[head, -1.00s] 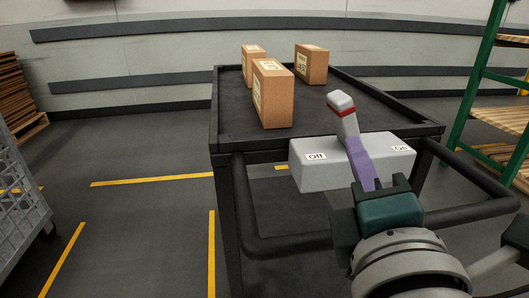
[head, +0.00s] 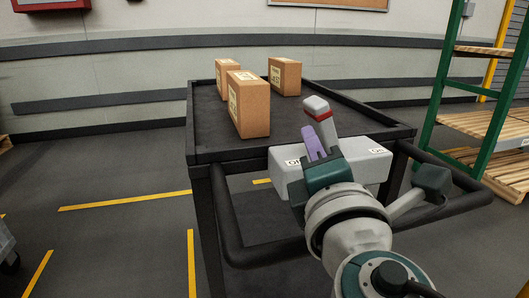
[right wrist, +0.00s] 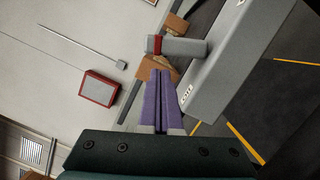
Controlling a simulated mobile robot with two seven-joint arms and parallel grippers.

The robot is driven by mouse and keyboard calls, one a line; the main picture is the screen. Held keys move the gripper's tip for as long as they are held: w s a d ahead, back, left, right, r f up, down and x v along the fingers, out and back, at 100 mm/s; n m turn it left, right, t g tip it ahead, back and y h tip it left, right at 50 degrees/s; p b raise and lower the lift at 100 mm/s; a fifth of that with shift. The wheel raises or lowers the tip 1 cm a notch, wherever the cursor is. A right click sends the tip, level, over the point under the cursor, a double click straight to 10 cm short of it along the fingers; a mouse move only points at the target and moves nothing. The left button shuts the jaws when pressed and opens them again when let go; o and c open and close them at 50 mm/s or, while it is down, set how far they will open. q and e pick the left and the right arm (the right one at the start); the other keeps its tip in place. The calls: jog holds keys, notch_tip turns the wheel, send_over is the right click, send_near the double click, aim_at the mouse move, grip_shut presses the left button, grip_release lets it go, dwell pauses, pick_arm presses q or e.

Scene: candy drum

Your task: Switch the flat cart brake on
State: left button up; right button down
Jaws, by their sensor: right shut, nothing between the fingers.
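The brake box (head: 365,166) is light grey and sits at the near end of the flat cart (head: 168,158). It has an "Off" label at its left end and an "On" label at its right. The brake lever (head: 321,118), grey with a red band, stands up from the box and leans left, towards the Off side. It also shows in the right wrist view (right wrist: 184,47). My right gripper (head: 310,136) is shut and empty, its purple fingers just left of the lever near the Off label. I cannot tell whether they touch. The lever's base is partly hidden by the gripper. My left gripper is out of view.
Several cardboard boxes (head: 248,104) stand on the cart top. The cart's black handle rail (head: 232,232) curves around below my right arm. A green-posted shelf (head: 480,122) stands to the right. The floor left of the cart is open, with yellow lines.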

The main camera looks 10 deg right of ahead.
aim_at(327, 113)
jog(key=shift+x, duration=1.9)
jog(key=shift+r, duration=0.1)
jog(key=shift+d+r+m, duration=0.1)
jog(key=shift+d+m, duration=0.1)
jog(key=shift+m, duration=0.2)
jog(key=shift+d+r+m, duration=0.15)
jog(key=shift+m, duration=0.15)
jog(key=shift+d+r+m+g+p, duration=0.35)
jog(key=shift+d+m+p, duration=0.1)
jog(key=shift+m, duration=0.15)
jog(key=shift+d+r+m+p, duration=0.45)
jog(key=shift+d+m+p, duration=0.25)
jog(key=shift+m, duration=0.4)
jog(key=shift+d+r+m+g+p, duration=0.2)
jog(key=shift+d+m+g+p, duration=0.3)
jog(key=shift+d+m, duration=0.5)
jog(key=shift+w+d+m+g+p, duration=0.1)
jog(key=shift+d+m+g+p, duration=0.15)
jog(key=shift+d+m+p, duration=0.65)
